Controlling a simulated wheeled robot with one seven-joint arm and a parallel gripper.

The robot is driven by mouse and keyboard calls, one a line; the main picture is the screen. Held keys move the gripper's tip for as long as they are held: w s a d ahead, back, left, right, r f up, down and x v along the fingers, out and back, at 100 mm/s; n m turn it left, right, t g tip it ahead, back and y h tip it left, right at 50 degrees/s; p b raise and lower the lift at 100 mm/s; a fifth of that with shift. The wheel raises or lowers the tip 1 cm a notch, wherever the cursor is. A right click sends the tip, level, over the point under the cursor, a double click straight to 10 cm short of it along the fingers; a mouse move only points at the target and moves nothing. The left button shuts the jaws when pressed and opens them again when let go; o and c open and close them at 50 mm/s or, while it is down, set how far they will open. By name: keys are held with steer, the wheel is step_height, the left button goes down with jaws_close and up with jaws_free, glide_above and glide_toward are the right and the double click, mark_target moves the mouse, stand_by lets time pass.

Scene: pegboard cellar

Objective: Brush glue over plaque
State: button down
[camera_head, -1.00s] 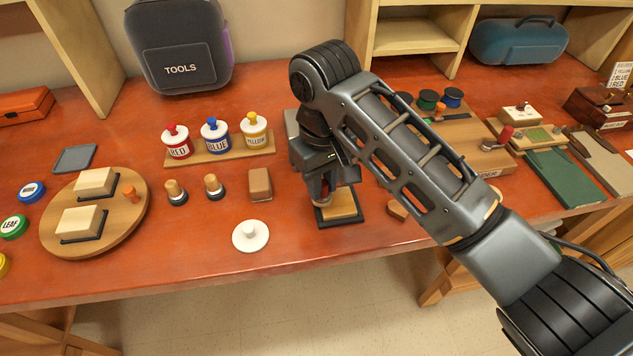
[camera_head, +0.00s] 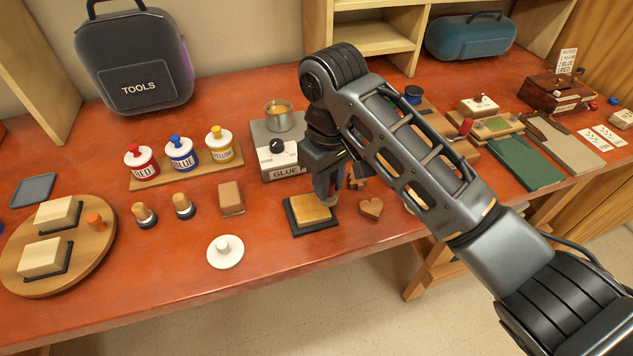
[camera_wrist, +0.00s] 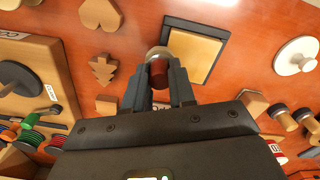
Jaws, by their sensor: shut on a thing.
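The plaque (camera_head: 312,208) is a square tan-gold board on a black base near the table's front edge. It also shows in the wrist view (camera_wrist: 196,50). My gripper (camera_head: 326,182) is over the plaque's right side in the head view. In the wrist view my gripper (camera_wrist: 158,85) is shut on a brush (camera_wrist: 158,72) with a red handle and a pale metal collar. The brush's end is at the plaque's edge; whether its bristles touch the board is hidden. The glue pot (camera_head: 278,117) stands open on a grey warmer (camera_head: 266,160) marked GLUE, behind the plaque.
A wooden heart (camera_head: 371,208) and other cut-outs lie right of the plaque. A brown block (camera_head: 231,198) and a white lid (camera_head: 225,252) lie left. Red, blue and yellow paint pots (camera_head: 182,153) stand on a rack behind. Bare table lies along the front edge.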

steer(key=shift+d, duration=0.1)
steer(key=shift+r, duration=0.1)
steer(key=shift+a, duration=0.2)
steer(key=shift+s+a, duration=0.5)
steer(key=shift+a, duration=0.65)
steer(key=shift+s+a, duration=0.55)
steer(key=shift+a, duration=0.65)
steer(key=shift+s+a, duration=0.5)
steer(key=shift+a, duration=0.65)
steer(key=shift+r, duration=2.9)
steer(key=shift+r, duration=0.1)
